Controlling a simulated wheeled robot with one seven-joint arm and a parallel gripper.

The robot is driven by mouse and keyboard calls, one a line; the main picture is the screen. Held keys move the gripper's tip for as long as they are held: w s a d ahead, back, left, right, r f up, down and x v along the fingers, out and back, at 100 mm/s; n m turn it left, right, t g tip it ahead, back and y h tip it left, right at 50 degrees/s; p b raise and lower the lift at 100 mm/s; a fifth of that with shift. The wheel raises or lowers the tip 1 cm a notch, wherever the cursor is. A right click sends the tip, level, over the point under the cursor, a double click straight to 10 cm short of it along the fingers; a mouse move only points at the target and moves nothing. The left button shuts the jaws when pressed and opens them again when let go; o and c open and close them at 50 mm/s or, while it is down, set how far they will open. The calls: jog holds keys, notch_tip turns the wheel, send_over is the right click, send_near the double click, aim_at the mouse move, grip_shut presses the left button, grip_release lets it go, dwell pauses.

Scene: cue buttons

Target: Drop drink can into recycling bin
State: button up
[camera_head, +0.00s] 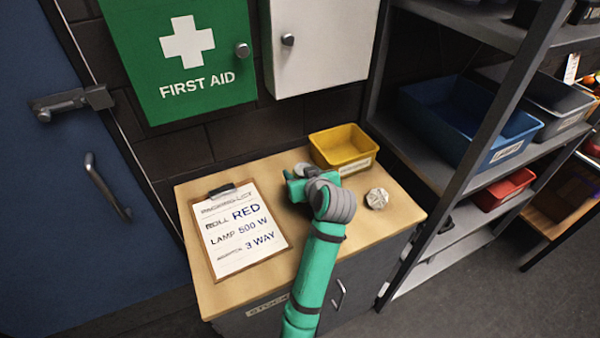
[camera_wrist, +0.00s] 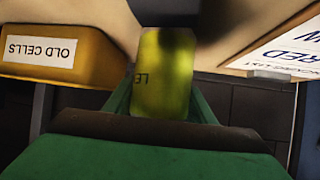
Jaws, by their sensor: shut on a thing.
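My gripper (camera_head: 297,185) is over the cabinet top, near the yellow bin. In the wrist view it is shut on a yellow-green drink can (camera_wrist: 162,75) with the letters "LE" partly showing. The can sits between the green fingers; in the head view my gripper and wrist hide most or all of it. I cannot tell whether the can touches the cabinet top. No bin marked as recycling can be read. A blue bin (camera_head: 455,122) stands on the shelf at the right, its label too small to read.
The yellow bin (camera_head: 342,148) on the cabinet top (camera_head: 385,222) reads "OLD CELLS" in the wrist view (camera_wrist: 60,60). Grey (camera_head: 552,100) and red (camera_head: 503,190) bins stand on the shelves.

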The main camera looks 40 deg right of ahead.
jog(key=shift+f, duration=0.1)
jog(key=o, duration=1)
